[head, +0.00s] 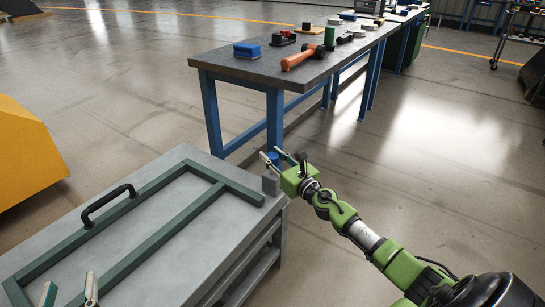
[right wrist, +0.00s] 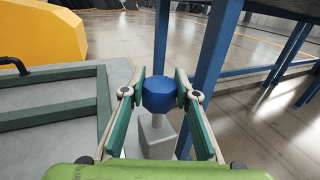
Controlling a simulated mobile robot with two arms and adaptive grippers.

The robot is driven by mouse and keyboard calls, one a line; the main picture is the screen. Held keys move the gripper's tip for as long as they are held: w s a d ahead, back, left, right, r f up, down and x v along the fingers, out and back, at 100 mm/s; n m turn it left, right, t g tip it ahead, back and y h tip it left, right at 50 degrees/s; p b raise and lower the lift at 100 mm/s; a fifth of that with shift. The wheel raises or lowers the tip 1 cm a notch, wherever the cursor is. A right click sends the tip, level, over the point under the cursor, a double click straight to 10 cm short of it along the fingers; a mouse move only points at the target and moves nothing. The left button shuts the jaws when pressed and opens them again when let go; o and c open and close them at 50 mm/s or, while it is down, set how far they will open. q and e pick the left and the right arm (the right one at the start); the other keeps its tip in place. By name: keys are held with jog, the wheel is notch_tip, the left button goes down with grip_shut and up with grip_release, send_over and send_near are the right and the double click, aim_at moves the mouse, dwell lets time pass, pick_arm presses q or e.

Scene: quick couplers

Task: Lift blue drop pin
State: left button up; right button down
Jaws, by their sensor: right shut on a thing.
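The blue drop pin (head: 273,156) stands at the far right corner of the grey cart. In the right wrist view its blue faceted knob (right wrist: 158,95) sits above a pale shaft that runs down to a grey block (right wrist: 156,136). My right gripper (head: 271,157) is shut on the knob, one green pad on each side. How far the shaft sits in the block is hard to tell. My left gripper (head: 70,290) shows only its fingertips at the bottom left of the head view. They are apart with nothing between them, away from the pin.
A green frame (head: 160,238) with a black handle (head: 107,203) lies on the grey cart (head: 185,153). A blue-legged workbench (head: 235,63) with an orange tool (head: 303,57) and several small parts stands behind. A yellow block (head: 25,150) is at the left. Floor right of the cart is clear.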

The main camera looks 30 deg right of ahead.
jog(key=c, duration=1.6)
grip_release()
jog(key=shift+r, duration=0.4)
jog(key=shift+o, duration=0.2)
jog(key=shift+f, duration=0.2)
jog(key=shift+s, duration=0.5)
jog(key=s, duration=1.1)
